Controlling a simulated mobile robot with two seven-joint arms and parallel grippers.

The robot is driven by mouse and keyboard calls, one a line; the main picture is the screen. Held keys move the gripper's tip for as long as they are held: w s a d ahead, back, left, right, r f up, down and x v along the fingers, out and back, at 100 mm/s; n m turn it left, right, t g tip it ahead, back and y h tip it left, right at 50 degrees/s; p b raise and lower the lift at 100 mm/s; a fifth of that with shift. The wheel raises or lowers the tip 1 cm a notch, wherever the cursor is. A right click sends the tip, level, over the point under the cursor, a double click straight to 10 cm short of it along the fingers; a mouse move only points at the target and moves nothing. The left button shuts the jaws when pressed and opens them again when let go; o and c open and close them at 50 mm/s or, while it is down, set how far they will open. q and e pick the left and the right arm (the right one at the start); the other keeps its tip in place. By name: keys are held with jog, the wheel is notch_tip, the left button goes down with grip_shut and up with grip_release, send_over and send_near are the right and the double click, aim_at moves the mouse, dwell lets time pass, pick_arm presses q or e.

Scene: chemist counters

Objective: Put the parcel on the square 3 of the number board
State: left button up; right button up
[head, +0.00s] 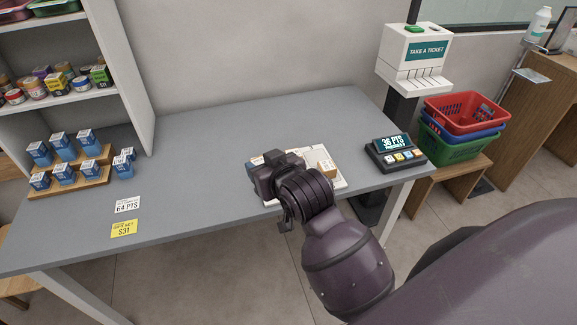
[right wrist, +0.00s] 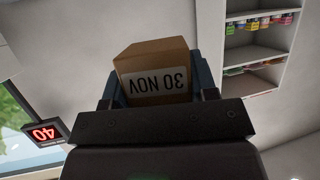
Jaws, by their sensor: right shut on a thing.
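The parcel (right wrist: 155,70) is a small brown cardboard box with a white label reading "30 NOV", upside down in the right wrist view. My right gripper (right wrist: 155,88) is shut on it, with one finger on each side. In the head view my right gripper (head: 275,172) is over the number board (head: 341,183), a white board on the grey counter. My gripper and wrist hide most of the board, so its squares cannot be read. My left gripper is not in view.
A points display (head: 398,150) stands right of the board. Blue boxes on wooden steps (head: 80,175) and two price cards (head: 125,228) are at the left. A ticket machine (head: 415,58) and stacked baskets (head: 460,125) stand beyond the right edge. The counter's middle (head: 195,165) is clear.

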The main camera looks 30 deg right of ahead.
jog(key=w+d+f+m+h, duration=0.1)
jog(key=w+d, duration=0.5)
jog(key=d, duration=0.2)
jog(key=w+d+m+h, duration=0.1)
jog(key=w+d+h, duration=0.1)
jog(key=w+d, duration=0.4)
jog(key=d, duration=0.3)
jog(key=shift+d+f+m, duration=0.15)
jog(key=shift+f+m, duration=0.15)
jog(key=shift+f, duration=0.05)
jog(key=shift+f+g, duration=0.15)
jog(key=shift+g, duration=0.15)
notch_tip(320, 180, down, 16)
jog(key=shift+b, duration=0.95)
notch_tip(320, 180, down, 3)
jog(key=shift+f, duration=0.15)
